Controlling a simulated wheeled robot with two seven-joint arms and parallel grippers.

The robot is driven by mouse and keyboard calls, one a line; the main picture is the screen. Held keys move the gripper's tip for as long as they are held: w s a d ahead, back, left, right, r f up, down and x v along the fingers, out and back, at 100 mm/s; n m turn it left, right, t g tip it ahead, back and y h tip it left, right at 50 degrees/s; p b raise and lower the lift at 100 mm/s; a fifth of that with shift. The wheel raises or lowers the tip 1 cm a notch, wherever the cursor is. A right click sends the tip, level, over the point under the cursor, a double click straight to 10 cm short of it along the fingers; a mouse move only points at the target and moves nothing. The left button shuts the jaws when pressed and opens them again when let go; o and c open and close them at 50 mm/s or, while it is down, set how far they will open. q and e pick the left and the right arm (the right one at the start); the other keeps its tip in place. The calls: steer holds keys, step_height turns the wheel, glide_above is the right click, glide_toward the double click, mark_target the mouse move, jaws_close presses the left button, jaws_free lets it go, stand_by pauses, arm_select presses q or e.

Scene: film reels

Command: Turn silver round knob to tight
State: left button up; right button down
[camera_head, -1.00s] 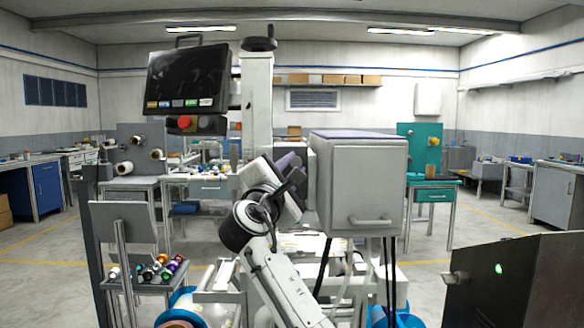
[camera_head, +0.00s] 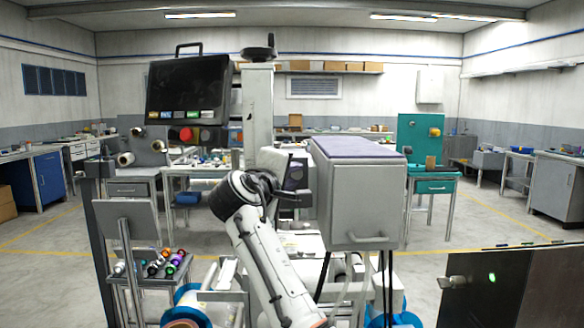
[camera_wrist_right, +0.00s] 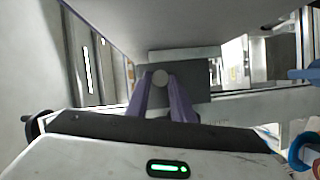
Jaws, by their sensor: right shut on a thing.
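The knob cannot be made out in the head view. My left gripper is not in view.
A grey box (camera_head: 362,205) with a handle stands close right of my right gripper. The white column (camera_head: 259,110) carries a dark monitor (camera_head: 188,88) at the left. A rack of coloured spools (camera_head: 150,265) is lower left. A dark cabinet (camera_head: 520,290) is lower right.

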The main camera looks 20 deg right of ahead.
steer(key=m+y+p, duration=0.2)
steer(key=m+p, duration=0.2)
steer(key=m, duration=0.1)
steer(key=shift+d+r+g+y, duration=0.15)
steer(key=shift+r+g+y, duration=0.15)
steer(key=shift+g+y, duration=0.1)
stand_by(0.5)
steer(key=c, duration=1.5)
jaws_free()
steer(key=shift+s, duration=0.1)
steer(key=shift+c, duration=0.2)
steer(key=shift+m, duration=0.3)
step_height(320, 180, up, 10)
